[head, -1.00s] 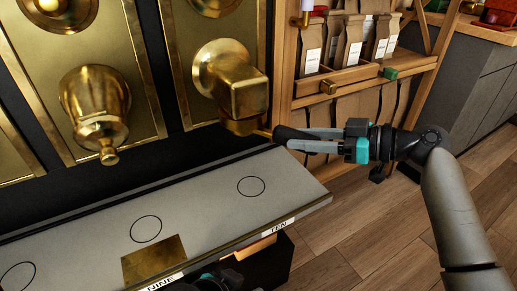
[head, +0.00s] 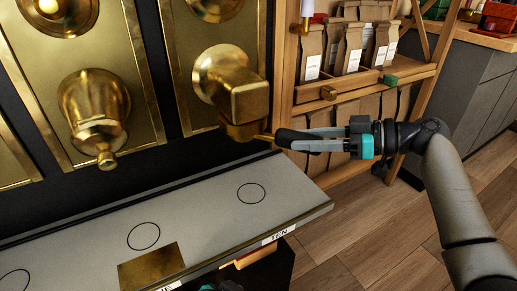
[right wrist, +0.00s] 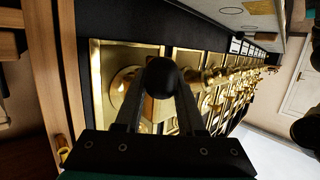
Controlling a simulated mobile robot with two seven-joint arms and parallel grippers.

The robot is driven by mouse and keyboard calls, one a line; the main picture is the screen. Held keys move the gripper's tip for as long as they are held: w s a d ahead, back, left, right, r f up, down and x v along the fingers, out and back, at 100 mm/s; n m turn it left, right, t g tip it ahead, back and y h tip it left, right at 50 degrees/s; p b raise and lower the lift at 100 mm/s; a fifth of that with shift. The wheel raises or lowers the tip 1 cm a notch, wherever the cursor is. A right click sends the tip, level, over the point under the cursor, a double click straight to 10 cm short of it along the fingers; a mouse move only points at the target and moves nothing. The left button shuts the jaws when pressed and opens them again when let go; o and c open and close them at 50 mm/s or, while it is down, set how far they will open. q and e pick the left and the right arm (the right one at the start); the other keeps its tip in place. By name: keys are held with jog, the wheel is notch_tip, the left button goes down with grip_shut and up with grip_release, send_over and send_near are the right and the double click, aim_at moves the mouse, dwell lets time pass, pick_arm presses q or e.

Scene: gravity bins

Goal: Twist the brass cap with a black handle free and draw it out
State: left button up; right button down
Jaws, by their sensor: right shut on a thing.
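The brass cap (head: 240,131) sits at the lower mouth of the right-hand brass spout (head: 240,92) and touches it. A thin brass stem runs right from it to the black handle (head: 284,138). My right gripper (head: 288,140) is shut on this handle, with its fingers lying nearly level. In the right wrist view the handle's round black end (right wrist: 161,78) shows between the two fingers, in front of the brass spout, and hides most of the cap. A small dark and teal part, apparently my left gripper (head: 222,287), shows at the bottom edge; its fingers cannot be made out.
A grey shelf (head: 205,216) with drawn circles and a TEN label lies below the spouts, with a brass plate (head: 151,267) on it. A second brass spout (head: 95,112) stands to the left. A wooden rack (head: 413,83) with paper bags (head: 350,48) stands behind my right arm.

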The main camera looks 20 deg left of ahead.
aim_at(306, 152)
jog(key=shift+f, duration=1.55)
jog(key=s+d+p, duration=0.5)
jog(key=s+p, duration=0.3)
jog(key=s, duration=0.3)
dwell(0.7)
jog(key=shift+w, duration=0.1)
